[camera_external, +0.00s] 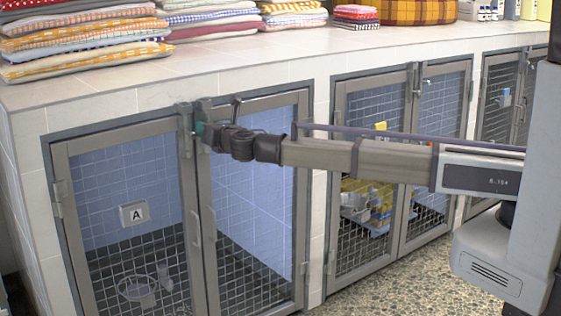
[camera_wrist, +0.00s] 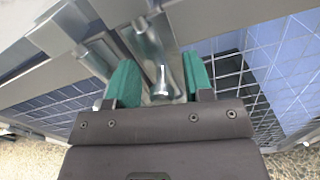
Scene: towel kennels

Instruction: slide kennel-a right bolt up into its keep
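Kennel A is the double-door kennel at the left of the external view, with a label "A" plate (camera_external: 134,214) on its left door. Its doors meet at a middle stile, where bolt hardware (camera_external: 186,118) shows at the top. My gripper (camera_external: 202,130) is at the top of the right door there and hides much of the hardware. In the wrist view, the green fingers of my gripper (camera_wrist: 161,78) stand on either side of a metal bolt knob (camera_wrist: 163,84). They look open, with a gap beside the knob; contact cannot be told. The bolt's keep is not clearly seen.
Folded towels (camera_external: 80,40) are stacked on the tiled top (camera_external: 170,72) above the doors. A second double-door kennel (camera_external: 340,225) stands to the right, behind my arm. The speckled floor (camera_external: 400,285) in front is clear.

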